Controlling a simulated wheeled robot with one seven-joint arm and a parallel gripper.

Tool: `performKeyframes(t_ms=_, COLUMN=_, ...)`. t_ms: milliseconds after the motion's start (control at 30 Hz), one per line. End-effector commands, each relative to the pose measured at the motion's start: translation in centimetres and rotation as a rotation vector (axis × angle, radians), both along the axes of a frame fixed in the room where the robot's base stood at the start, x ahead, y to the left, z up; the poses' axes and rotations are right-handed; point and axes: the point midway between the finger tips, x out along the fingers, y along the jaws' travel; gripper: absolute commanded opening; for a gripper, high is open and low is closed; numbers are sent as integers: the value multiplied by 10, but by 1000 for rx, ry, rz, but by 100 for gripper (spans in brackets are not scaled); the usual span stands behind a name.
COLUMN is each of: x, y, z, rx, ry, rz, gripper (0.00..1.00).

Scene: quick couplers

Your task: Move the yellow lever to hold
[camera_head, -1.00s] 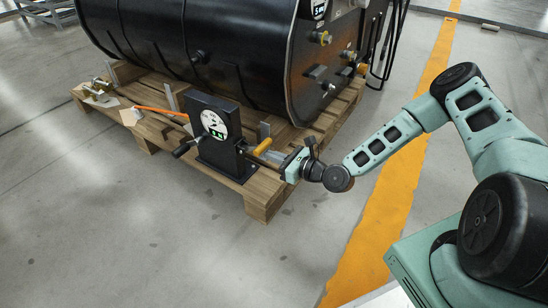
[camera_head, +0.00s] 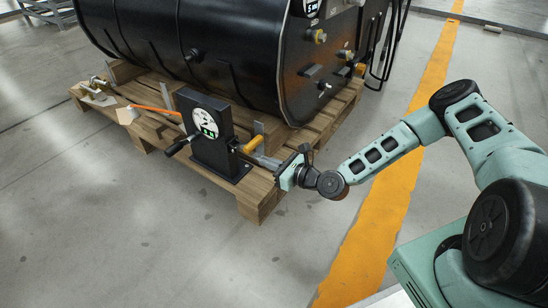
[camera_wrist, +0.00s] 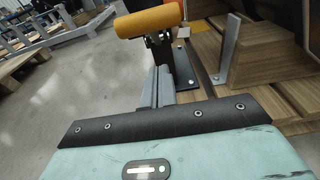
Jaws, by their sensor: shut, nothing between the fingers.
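In the wrist view the yellow lever (camera_wrist: 150,20) lies across the top, beyond the fingers. My gripper (camera_head: 262,161) is shut and empty, its fingertips just below and right of the lever. In the wrist view my gripper (camera_wrist: 163,80) has its fingers together, pointing at the lever's mount. I cannot tell whether they touch it. The dial's markings are too small to read.
A large black tank (camera_head: 235,50) lies behind the unit on a wooden pallet (camera_head: 262,196). A black-gripped handle (camera_head: 177,146) and an orange bar (camera_head: 155,109) are on the unit's left. A grey upright bracket (camera_wrist: 226,50) stands right of the fingers. The floor in front is clear.

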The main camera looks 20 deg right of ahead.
Motion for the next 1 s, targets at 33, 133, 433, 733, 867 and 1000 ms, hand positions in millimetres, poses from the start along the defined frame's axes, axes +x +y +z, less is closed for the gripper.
performKeyframes(t_ms=33, x=-7, y=-7, z=4, rx=-1, ry=3, rz=-3, gripper=0)
performKeyframes(t_ms=133, x=-23, y=-19, z=9, rx=1, ry=6, rz=-5, gripper=0)
performKeyframes(t_ms=433, x=-66, y=-49, z=18, rx=-1, ry=6, rz=-2, gripper=0)
performKeyframes(t_ms=733, x=-80, y=-59, z=19, rx=-1, ry=7, rz=0, gripper=0)
performKeyframes(t_ms=867, x=-80, y=-58, z=19, rx=-21, ry=6, rz=14, gripper=0)
performKeyframes(t_ms=1000, x=-84, y=-47, z=21, rx=-180, ry=-5, rz=132, gripper=0)
